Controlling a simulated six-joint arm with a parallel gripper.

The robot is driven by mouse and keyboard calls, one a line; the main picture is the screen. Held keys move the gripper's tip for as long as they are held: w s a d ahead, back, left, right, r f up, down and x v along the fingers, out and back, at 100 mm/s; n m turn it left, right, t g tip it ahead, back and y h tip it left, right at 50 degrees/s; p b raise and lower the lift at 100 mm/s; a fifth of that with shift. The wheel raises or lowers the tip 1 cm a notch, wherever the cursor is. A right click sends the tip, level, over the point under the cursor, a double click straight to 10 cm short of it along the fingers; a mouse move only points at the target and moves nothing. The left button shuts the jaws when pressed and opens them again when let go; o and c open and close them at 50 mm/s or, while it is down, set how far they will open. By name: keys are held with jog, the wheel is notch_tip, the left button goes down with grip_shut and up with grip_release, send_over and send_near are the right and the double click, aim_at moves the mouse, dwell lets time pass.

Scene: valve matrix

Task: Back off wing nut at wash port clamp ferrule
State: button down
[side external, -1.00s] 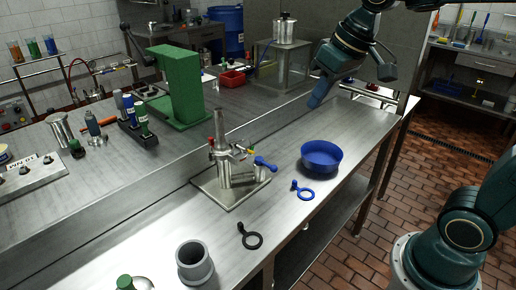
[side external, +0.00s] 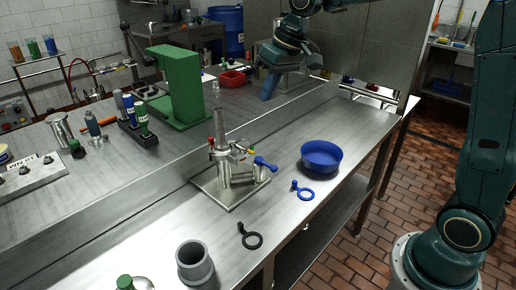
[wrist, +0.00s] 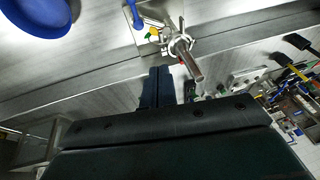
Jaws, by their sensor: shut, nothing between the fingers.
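A steel valve fitting (side external: 220,150) stands upright on a square metal plate (side external: 212,197) on the front bench. It carries a clamp, small red and yellow parts, and a blue-handled piece (side external: 264,163) on its right side. Which part is the wing nut is too small to tell. My gripper (side external: 268,97) is above the back bench, up and to the right of the fitting, well apart from it. In the wrist view my gripper (wrist: 162,72) has its blue fingers together, with nothing between them. The fitting also shows in the wrist view (wrist: 182,50), just beyond the fingertips.
A blue bowl (side external: 321,157) and a blue ring clamp (side external: 303,192) lie right of the fitting. A black ring (side external: 250,238) and a grey cup (side external: 194,262) are in front. A green press (side external: 177,90) stands at back left.

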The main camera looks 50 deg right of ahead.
jog(key=shift+f, duration=0.15)
send_near(242, 150)
jog(key=f, duration=0.1)
jog(key=w+f, duration=0.1)
jog(key=f, duration=0.1)
jog(key=w+f, duration=0.1)
jog(key=shift+d+f, duration=0.25)
jog(key=shift+d, duration=0.1)
jog(key=shift+a+f, duration=0.5)
jog(key=shift+f, duration=0.4)
jog(key=shift+a+h, duration=0.5)
jog(key=shift+h, duration=0.6)
jog(key=shift+a+f+n+h, duration=0.1)
jog(key=shift+a+n+h, duration=0.2)
jog(key=shift+h, duration=0.3)
jog(key=shift+a+f+h, duration=0.1)
jog(key=shift+a+h, duration=0.1)
jog(key=shift+h, duration=0.4)
jog(key=shift+a+f+h, duration=0.15)
jog(key=shift+a+h, duration=0.05)
jog(key=shift+h, duration=0.4)
jog(key=shift+a+f, duration=0.6)
